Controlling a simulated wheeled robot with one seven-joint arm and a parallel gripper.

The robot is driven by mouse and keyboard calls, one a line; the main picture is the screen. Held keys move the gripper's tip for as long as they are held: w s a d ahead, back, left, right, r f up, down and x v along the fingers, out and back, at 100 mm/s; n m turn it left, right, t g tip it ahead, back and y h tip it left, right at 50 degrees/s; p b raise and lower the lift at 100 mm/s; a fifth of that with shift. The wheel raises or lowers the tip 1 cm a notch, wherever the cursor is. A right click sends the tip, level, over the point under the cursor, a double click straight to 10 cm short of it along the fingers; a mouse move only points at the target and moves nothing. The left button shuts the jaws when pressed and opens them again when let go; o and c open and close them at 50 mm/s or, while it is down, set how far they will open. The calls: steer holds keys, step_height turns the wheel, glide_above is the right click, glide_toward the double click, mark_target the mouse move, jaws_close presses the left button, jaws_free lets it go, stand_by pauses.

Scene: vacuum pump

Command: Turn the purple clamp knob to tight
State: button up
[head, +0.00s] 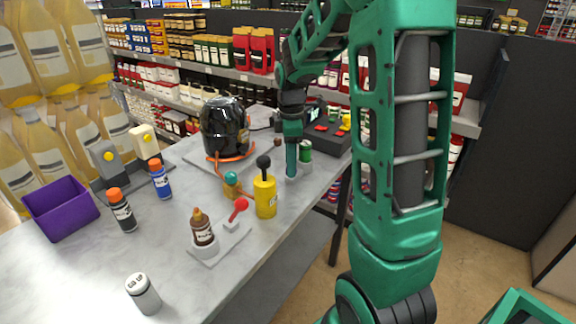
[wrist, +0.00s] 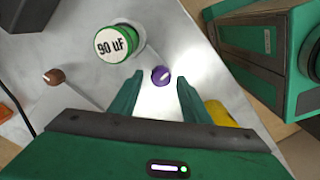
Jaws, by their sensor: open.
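The purple clamp knob (wrist: 161,76) shows in the wrist view as a small round knob with a pale line across its top. It sits on a light plate beside the green capacitor marked 90 uF (wrist: 119,43). My gripper (wrist: 158,88) points down with its two green fingers spread, one on each side of the knob and apart from it. In the head view my gripper (head: 291,172) is low over the far right part of the table, and the purple knob is hidden behind it. The capacitor (head: 305,150) stands just right of it.
A yellow cylinder with a black ball top (head: 265,197) stands near my gripper. A black pot (head: 226,130) with orange hose stands to the left, and a control box with buttons (head: 325,132) behind. A brown knob (wrist: 54,77) lies left of the capacitor.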

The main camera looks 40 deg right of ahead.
steer(key=shift+f, duration=0.55)
steer(key=c, duration=1)
steer(key=shift+c, duration=0.2)
